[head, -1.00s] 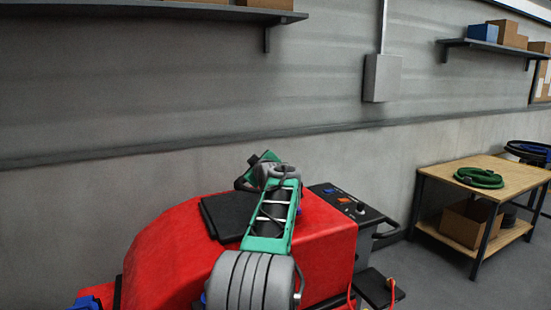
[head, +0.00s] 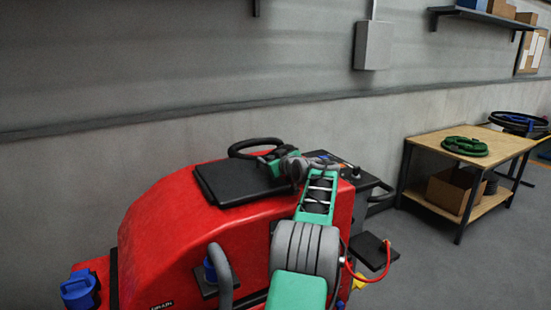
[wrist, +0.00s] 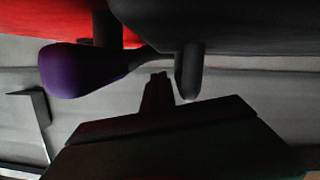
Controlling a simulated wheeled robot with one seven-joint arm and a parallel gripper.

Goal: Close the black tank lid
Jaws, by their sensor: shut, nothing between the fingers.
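The black tank lid (head: 235,186) is a flat dark panel on top of the red scrubber tank (head: 170,225) in the head view. It lies flat or nearly flat on the red top; I cannot tell if it is fully seated. My gripper (head: 263,160) is shut and empty, just above and behind the lid's right back edge. Its fingertips are small and partly hidden by my wrist, so contact with the lid is unclear. The wrist view is dark, with red bodywork along its top edge and a broad black panel below that I cannot identify surely.
The control panel (head: 345,165) is right of my arm. A purple rounded thing (wrist: 80,70) shows in the wrist view. A wooden table (head: 470,150) with a green hose (head: 465,146) stands at right.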

